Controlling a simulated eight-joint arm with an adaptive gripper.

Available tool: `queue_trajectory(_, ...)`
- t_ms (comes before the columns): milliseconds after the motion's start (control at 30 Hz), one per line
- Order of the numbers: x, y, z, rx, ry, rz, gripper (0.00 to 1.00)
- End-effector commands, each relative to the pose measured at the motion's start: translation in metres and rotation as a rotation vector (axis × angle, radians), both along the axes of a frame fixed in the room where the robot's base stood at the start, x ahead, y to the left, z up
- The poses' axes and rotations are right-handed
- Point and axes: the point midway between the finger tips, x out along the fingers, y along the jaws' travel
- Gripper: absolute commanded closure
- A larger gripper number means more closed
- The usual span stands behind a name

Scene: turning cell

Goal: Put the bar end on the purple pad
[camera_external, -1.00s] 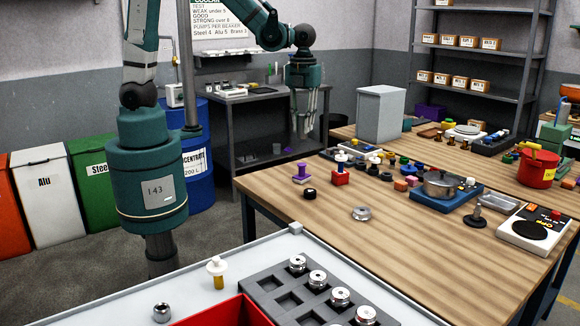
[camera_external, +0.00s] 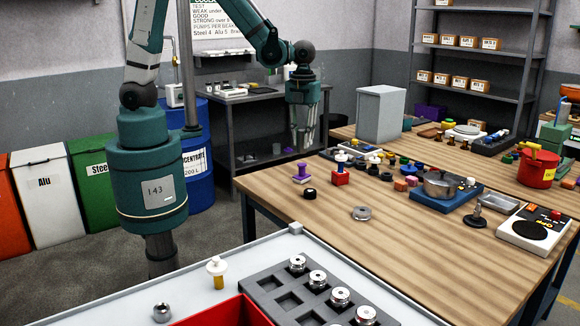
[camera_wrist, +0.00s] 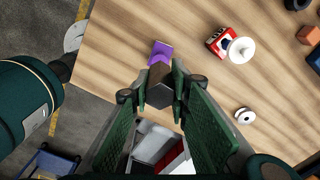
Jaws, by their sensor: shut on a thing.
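My gripper (camera_external: 304,145) hangs fingers-down near the table's far left corner in the external view. In the wrist view its fingers (camera_wrist: 165,108) are shut on a dark, faceted bar end (camera_wrist: 160,86). The bar end cannot be made out between the fingers in the external view. A purple pad (camera_wrist: 161,52) shows just beyond the bar end in the wrist view, partly hidden by it. In the external view a purple piece (camera_external: 301,173) stands on the wooden table, below and close to my gripper; the gap between bar end and pad cannot be told.
A red block (camera_external: 341,175) with a pale top stands right of the purple piece. A black cylinder (camera_external: 310,193) and a metal ring (camera_external: 361,213) lie nearer the camera. Several small parts crowd the table farther right. The front left of the wooden table (camera_external: 330,240) is clear.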

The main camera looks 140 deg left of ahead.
Motion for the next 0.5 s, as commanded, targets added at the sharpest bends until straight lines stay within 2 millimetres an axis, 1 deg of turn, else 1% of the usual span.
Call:
queue_trajectory(167,0.0,0.0,-0.008,0.0,0.0,0.0,1.0)
queue_trajectory(500,0.0,0.0,-0.036,0.0,0.0,0.0,1.0)
